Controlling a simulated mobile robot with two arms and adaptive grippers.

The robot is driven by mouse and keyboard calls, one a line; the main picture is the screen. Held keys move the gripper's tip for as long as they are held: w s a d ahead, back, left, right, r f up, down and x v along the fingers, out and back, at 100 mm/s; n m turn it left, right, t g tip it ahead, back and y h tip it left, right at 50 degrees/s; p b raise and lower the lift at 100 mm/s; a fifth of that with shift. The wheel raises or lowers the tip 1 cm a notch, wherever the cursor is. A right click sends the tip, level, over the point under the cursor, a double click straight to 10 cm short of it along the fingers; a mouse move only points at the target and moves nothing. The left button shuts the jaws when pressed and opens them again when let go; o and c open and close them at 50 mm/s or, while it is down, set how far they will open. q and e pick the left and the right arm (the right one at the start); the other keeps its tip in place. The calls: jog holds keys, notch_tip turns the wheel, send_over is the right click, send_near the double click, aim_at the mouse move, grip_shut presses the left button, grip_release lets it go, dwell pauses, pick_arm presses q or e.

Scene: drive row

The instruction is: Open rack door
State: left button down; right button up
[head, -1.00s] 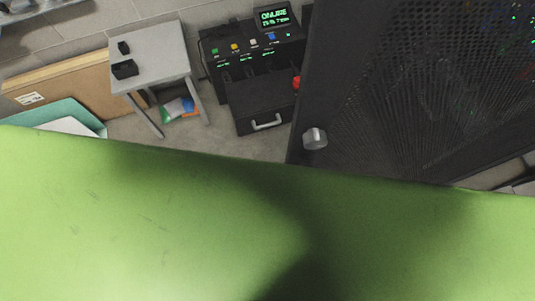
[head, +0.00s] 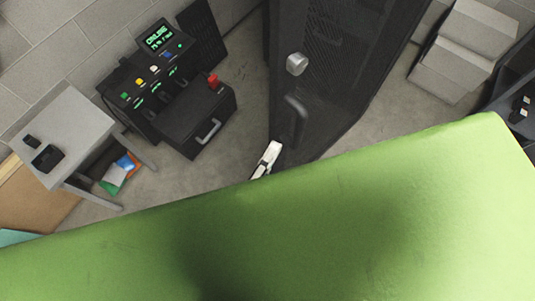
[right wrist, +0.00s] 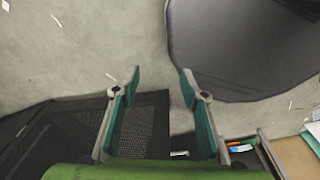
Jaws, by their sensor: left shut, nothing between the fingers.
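The dark rack door (head: 322,45) has a perforated face and stands at the top middle of the head view. I cannot tell whether the door is ajar. My left gripper (head: 274,148) is shut and empty, just below and left of the handle, and looks apart from it. Its arm is mostly hidden behind the green surface in front. In the right wrist view my right gripper (right wrist: 161,74) is open, with nothing between its teal-padded fingers.
Left of the rack stands a black console (head: 150,90) with a lit screen and a drawer box. A grey table (head: 75,130) stands further left. Pale boxes (head: 462,50) are at the upper right. Bare floor (head: 235,150) lies between console and rack.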

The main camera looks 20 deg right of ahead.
pick_arm(q)
jog(key=p+x, duration=0.1)
jog(key=x, duration=0.5)
jog(key=shift+w+p, duration=0.25)
jog(key=shift+p, duration=0.05)
pick_arm(e)
jog(key=shift+s+a+r, duration=0.85)
jog(key=shift+a+r, duration=0.15)
jog(key=shift+a, duration=0.1)
